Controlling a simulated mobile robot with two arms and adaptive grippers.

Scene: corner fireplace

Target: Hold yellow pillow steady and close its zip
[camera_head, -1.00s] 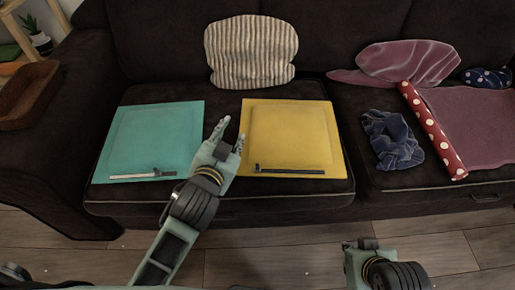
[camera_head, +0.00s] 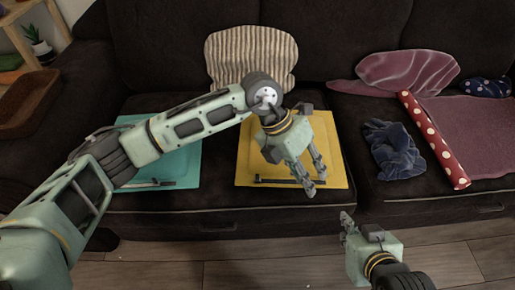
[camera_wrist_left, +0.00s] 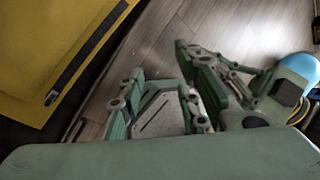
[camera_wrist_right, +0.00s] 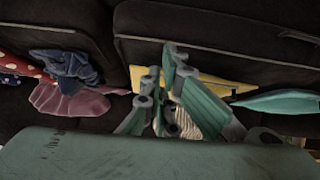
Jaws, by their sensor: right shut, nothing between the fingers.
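The yellow pillow (camera_head: 248,150) lies flat on the sofa seat, partly hidden behind my left gripper and arm. Its dark zip strip (camera_head: 275,181) runs along the front edge. The zip's slider (camera_wrist_left: 51,97) sits at one end of the strip in the left wrist view, the left end in the head view. My left gripper (camera_head: 313,181) is open and empty, its fingertips in front of the pillow's front right part; its wrist view shows floor between the fingers. My right gripper (camera_head: 345,222) is shut and empty, in front of the sofa and below the pillow in the picture.
A teal pillow (camera_head: 184,165) lies to the left, partly behind my left arm. A striped cushion (camera_head: 250,48) leans on the backrest. To the right are a crumpled blue cloth (camera_head: 393,150), a red dotted roll (camera_head: 434,140) and mauve fabric (camera_head: 485,135). Wooden floor (camera_head: 240,272) is clear in front.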

